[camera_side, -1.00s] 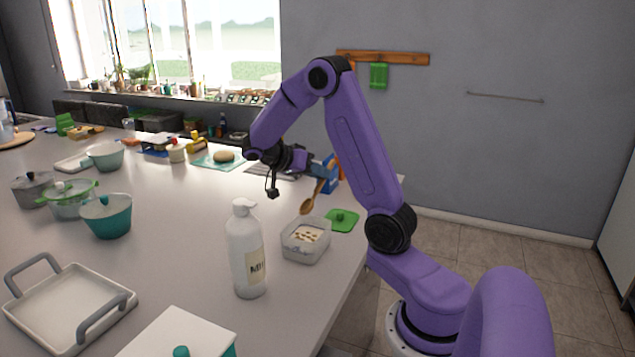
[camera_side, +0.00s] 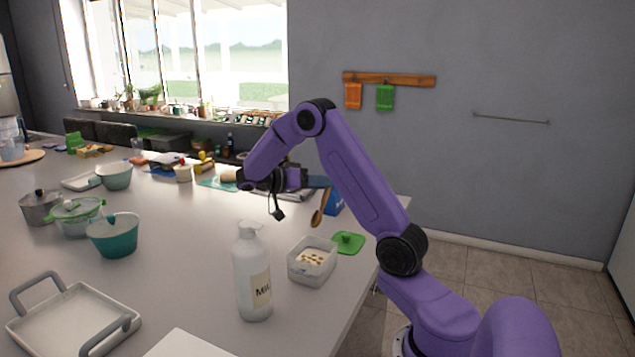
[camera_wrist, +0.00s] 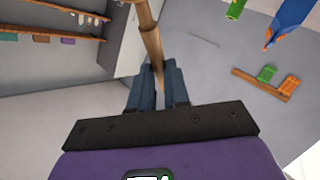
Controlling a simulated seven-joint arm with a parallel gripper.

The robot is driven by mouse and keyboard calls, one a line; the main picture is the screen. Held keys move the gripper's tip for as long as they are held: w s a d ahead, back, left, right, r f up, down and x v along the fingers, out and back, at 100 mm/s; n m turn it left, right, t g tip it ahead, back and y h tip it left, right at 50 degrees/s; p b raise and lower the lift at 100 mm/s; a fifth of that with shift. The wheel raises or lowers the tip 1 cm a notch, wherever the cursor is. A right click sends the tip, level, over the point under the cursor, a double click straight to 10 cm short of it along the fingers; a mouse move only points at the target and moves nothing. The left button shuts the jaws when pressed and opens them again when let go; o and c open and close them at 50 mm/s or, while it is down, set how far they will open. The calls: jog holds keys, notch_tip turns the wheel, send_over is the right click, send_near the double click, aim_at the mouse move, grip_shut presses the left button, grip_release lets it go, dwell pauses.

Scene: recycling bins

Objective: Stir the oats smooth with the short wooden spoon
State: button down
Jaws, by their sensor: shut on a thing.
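The oats (camera_side: 312,259) lie as pale flakes in a clear square tub (camera_side: 303,275) near the table's right edge. The wooden spoon (camera_side: 319,213) hangs from my gripper (camera_side: 320,181) with its bowl downward, above and behind the tub and apart from the oats. In the wrist view my gripper (camera_wrist: 158,84) has its blue fingers shut around the spoon's handle (camera_wrist: 152,42). The spoon's bowl is not clear in that view.
A white milk bottle (camera_side: 252,280) stands just left of the tub. A green lid (camera_side: 347,242) lies right of it. Pots (camera_side: 113,238) and a white tray (camera_side: 68,320) are at left. The table's middle is clear.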

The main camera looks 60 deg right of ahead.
jog(key=d+f, duration=0.3)
jog(key=d, duration=0.2)
jog(key=a+f, duration=0.7)
jog(key=a, duration=0.1)
jog(key=shift+f, duration=0.15)
dwell(0.7)
jog(key=shift+d, duration=0.1)
